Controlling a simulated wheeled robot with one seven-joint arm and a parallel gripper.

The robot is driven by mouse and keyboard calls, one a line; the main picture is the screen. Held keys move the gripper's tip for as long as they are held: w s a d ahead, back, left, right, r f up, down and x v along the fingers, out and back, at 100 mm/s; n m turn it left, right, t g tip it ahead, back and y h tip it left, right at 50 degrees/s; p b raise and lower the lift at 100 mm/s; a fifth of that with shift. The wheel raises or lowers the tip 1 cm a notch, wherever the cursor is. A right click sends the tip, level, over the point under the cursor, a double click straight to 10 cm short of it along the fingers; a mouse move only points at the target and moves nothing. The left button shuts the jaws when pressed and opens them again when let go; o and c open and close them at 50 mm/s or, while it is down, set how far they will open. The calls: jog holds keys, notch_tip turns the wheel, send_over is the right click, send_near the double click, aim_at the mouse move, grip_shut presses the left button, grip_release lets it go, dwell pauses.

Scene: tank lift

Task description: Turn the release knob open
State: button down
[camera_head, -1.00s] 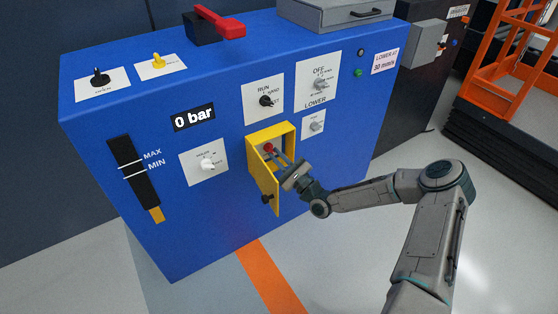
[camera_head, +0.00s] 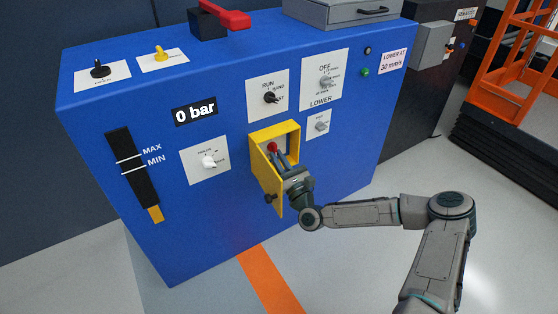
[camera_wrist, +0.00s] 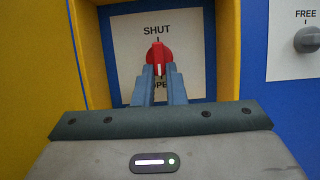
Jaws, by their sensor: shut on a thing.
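The release knob is red and sits inside a yellow box with its door hanging open on the front of the blue cabinet. In the head view the red knob (camera_head: 272,147) shows at the tip of my gripper (camera_head: 279,157). In the wrist view the red knob (camera_wrist: 159,58) is on a white plate (camera_wrist: 128,55) marked SHUT above and a partly hidden word below, likely OPEN. The knob's white mark points downward. My gripper (camera_wrist: 160,72) is shut on the knob, its two fingers on either side, hiding its lower part.
The yellow door (camera_head: 266,184) stands open left of my gripper, close to my wrist. The box frame (camera_head: 292,134) surrounds the fingers. A knob marked FREE (camera_wrist: 307,40) is to the right. The blue cabinet (camera_head: 115,235) carries other switches.

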dwell(0.3)
jog(key=c, duration=1.5)
grip_release()
jog(key=p+v, duration=0.2)
jog(key=v, duration=1.2)
jog(key=shift+a, duration=0.1)
